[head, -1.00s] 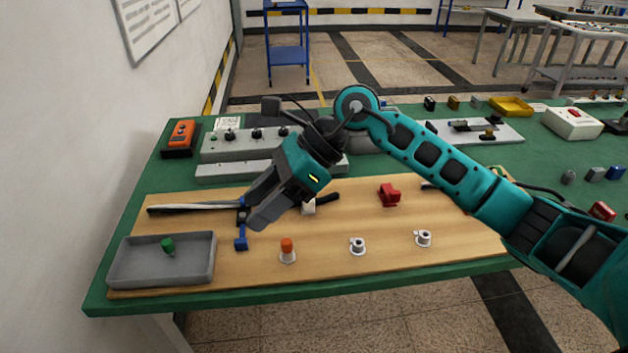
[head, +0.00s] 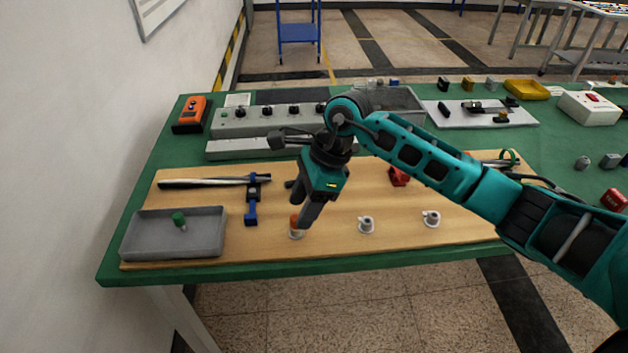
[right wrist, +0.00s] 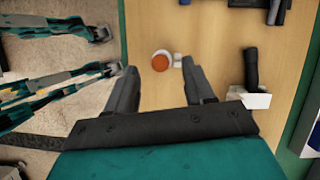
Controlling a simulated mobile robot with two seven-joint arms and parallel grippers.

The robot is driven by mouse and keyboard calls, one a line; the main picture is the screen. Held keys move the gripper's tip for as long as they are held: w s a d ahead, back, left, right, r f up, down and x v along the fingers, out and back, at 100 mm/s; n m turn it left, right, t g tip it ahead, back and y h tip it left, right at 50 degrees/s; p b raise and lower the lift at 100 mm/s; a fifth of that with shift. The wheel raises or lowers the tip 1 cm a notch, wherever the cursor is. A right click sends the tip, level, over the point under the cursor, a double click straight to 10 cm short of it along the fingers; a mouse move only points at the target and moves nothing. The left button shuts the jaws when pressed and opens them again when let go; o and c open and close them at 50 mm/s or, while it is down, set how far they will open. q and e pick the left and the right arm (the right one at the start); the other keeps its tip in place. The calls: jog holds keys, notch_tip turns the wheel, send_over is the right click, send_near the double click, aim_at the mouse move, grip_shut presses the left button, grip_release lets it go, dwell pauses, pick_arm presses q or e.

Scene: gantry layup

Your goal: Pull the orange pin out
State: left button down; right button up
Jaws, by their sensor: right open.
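The orange pin (head: 294,221) stands upright in a light round socket on the wooden board, partly hidden by my right gripper in the head view. The pin's round orange top (right wrist: 161,62) shows in the right wrist view, between and slightly beyond the two fingertips. My right gripper (head: 301,204) is open and empty, pointing down just above the pin. Its fingers stand apart to either side of the pin's top in the wrist view; I see no contact. My left gripper is not in view.
A grey tray (head: 133,248) holding a green pin (head: 179,220) is at the board's left. Two empty light sockets (head: 366,225) (head: 431,218) stand right of the pin. A blue clamp-like tool (head: 251,206) lies left of the gripper. A red block (head: 398,177) is behind.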

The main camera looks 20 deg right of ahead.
jog(key=shift+x, duration=1.3)
jog(key=shift+c, duration=0.2)
grip_shut()
